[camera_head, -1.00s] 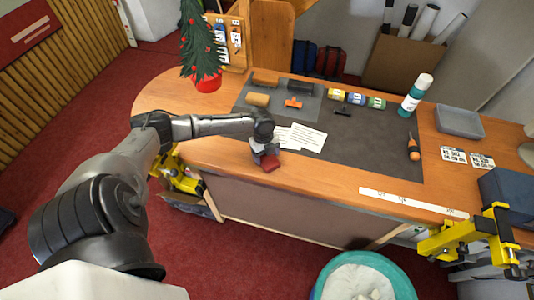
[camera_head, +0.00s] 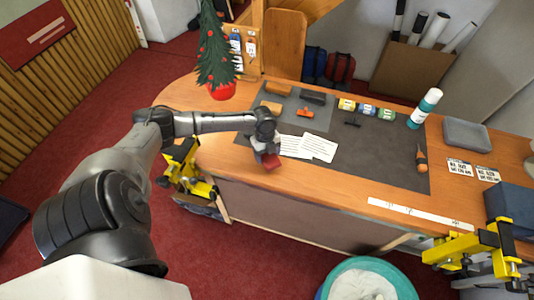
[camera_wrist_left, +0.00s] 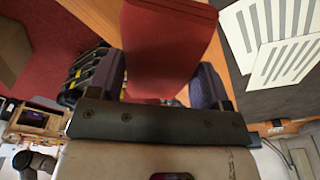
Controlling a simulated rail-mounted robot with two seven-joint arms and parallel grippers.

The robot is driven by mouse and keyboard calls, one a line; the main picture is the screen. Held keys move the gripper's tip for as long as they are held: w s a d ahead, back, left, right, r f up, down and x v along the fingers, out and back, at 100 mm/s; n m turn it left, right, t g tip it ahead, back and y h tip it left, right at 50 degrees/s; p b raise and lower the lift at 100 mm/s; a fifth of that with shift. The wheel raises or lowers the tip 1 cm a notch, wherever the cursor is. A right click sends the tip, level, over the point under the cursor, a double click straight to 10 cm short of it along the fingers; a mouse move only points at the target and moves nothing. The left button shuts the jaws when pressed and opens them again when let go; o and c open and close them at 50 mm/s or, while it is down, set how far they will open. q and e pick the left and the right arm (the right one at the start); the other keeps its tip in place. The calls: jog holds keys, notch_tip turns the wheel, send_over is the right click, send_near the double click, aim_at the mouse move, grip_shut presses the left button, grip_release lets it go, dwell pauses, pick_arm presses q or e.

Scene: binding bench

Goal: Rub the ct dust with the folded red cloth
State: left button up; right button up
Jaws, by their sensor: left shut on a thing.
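My left gripper (camera_head: 267,152) is shut on the folded red cloth (camera_head: 271,161), near the front left edge of the wooden bench (camera_head: 221,150). In the left wrist view the cloth (camera_wrist_left: 168,45) sticks out between the two dark fingers of the gripper (camera_wrist_left: 160,85). Printed paper sheets (camera_head: 317,147) lie just right of the gripper, on the grey mat (camera_head: 385,165). I cannot make out any ct dust in either view. My right gripper is not in view.
A small tree in a red pot (camera_head: 221,91), several labelled jars (camera_head: 367,110), a white-and-green bottle (camera_head: 425,108) and an orange-handled tool (camera_head: 421,160) stand or lie on the bench. A white ruler (camera_head: 420,213) lies along the front edge. The mat's middle right is clear.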

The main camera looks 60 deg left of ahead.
pick_arm(q)
notch_tip(320, 180, up, 3)
jog(key=shift+f+p, duration=0.1)
jog(key=shift+p, duration=0.95)
jog(key=shift+r, duration=0.2)
